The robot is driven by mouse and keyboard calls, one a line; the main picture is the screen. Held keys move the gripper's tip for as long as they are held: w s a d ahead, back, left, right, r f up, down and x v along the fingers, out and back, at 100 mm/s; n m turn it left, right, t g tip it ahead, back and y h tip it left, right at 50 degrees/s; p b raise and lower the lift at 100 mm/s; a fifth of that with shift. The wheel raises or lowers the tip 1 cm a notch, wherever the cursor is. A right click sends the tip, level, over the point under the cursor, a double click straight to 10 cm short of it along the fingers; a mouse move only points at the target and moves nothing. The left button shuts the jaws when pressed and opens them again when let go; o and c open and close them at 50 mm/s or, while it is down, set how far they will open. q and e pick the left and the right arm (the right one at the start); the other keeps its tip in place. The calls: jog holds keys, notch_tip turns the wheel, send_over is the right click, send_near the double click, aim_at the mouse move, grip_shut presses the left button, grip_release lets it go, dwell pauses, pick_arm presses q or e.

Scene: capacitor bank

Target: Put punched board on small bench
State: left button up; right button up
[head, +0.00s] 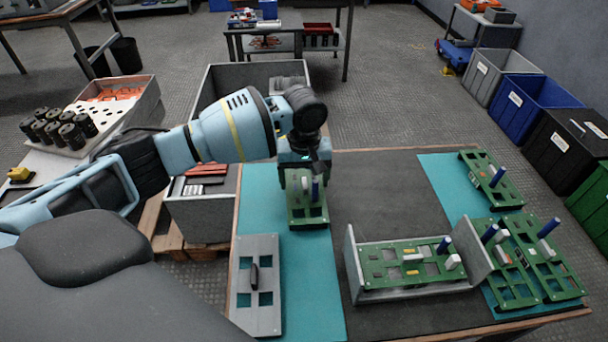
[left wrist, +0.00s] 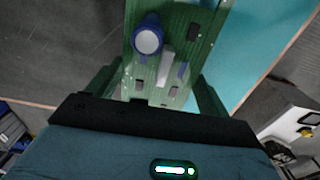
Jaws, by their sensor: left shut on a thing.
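My left gripper (head: 303,168) is shut on a green punched board (head: 308,212) with a blue cylinder and a pale block on it. The board is over the left teal mat at the table's back; I cannot tell whether it touches the mat. In the left wrist view the board (left wrist: 195,45) runs between the fingers of my left gripper (left wrist: 160,92). Similar green boards lie on the right: one (head: 493,182) at the back, two (head: 540,258) side by side in front. Another (head: 410,262) sits in a grey bracket (head: 352,262). My right gripper is not in view. I cannot tell which table is the small bench.
A grey plate with square holes and a black handle (head: 257,285) lies on the front left of the teal mat. A grey bin (head: 200,218) stands left of the table. Coloured crates (head: 533,108) line the right wall. The dark mat (head: 380,190) is clear behind the bracket.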

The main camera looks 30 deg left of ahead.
pick_arm(q)
jog(key=shift+f, duration=0.1)
dwell(1.1)
jog(key=o, duration=1)
jog(key=shift+o, duration=0.2)
